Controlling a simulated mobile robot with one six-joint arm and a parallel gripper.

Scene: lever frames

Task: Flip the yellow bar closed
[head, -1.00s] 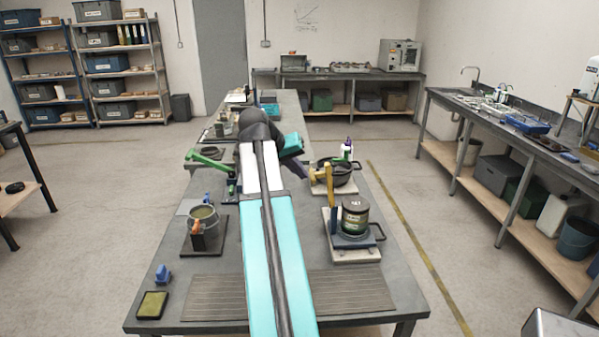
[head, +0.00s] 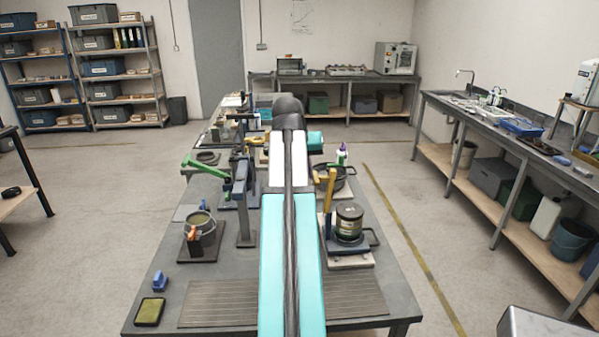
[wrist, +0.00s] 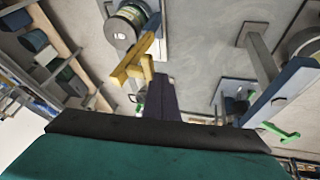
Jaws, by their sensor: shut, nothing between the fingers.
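The yellow bar (head: 328,191) stands upright in the head view, with a short crosspiece at its top. It is beside a dark green can (head: 349,220) on a light base plate (head: 347,262), right of my arm. In the wrist view the yellow bar (wrist: 135,66) shows left of centre, close to my fingers. My gripper (wrist: 163,98) is shut and empty, its dark fingers together just right of the bar's crosspiece. I cannot tell whether they touch it. In the head view my arm hides the fingers.
A blue bar (head: 240,180) on a grey post and a green bar (head: 205,169) stand left of my arm. A pot (head: 201,228) on a dark plate is at left. A black pan (head: 338,178) lies behind the yellow bar. The front ribbed mat (head: 225,302) is clear.

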